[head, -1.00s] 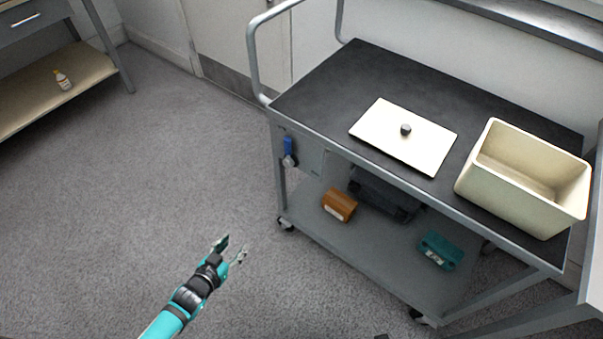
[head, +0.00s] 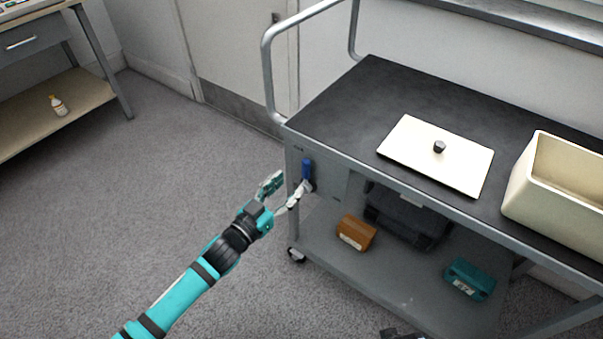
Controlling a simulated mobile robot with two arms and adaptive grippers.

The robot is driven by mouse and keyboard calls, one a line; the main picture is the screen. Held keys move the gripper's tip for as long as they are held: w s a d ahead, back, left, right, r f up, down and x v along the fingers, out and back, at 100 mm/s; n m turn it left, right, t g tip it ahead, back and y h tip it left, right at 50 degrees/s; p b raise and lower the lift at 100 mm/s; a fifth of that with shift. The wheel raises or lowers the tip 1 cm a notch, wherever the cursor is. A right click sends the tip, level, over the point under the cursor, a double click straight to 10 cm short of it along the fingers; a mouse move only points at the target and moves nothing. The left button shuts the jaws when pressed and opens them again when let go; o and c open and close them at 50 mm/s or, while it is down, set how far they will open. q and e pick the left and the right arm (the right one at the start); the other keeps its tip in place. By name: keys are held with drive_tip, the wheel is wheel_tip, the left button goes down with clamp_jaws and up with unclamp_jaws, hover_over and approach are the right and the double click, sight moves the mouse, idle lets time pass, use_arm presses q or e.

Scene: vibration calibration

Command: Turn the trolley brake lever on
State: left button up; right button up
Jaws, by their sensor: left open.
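The trolley (head: 335,212) stands at the right, with a dark top and a grey lower shelf. Its brake lever (head: 307,168) has a blue handle that points up, on the panel at the trolley's left end. A pale pivot below the handle is partly hidden by my gripper. My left gripper (head: 287,188) is open and empty, just left of and below the blue handle. One fingertip overlaps the lever's lower part in the picture; I cannot tell whether they touch. A small dark part at the bottom edge seems to be my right gripper (head: 398,334), mostly out of frame.
On the trolley top lie a white plate with a dark knob (head: 437,160) and a cream bin (head: 560,195). The lower shelf holds an orange box (head: 356,233), a dark case (head: 405,215) and a teal box (head: 470,279). The floor left of the trolley is clear.

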sight(304, 170)
use_arm(q)
drive_tip(key=b+x, duration=0.1)
drive_tip(key=x, duration=0.5)
drive_tip(key=shift+w+d, duration=0.2)
drive_tip(key=shift+w, duration=0.05)
use_arm(e)
drive_tip(key=r, duration=0.2)
drive_tip(key=w+r, duration=0.1)
drive_tip(key=shift+r, duration=0.4)
use_arm(q)
clamp_jaws()
use_arm(e)
drive_tip(key=shift+a, duration=0.1)
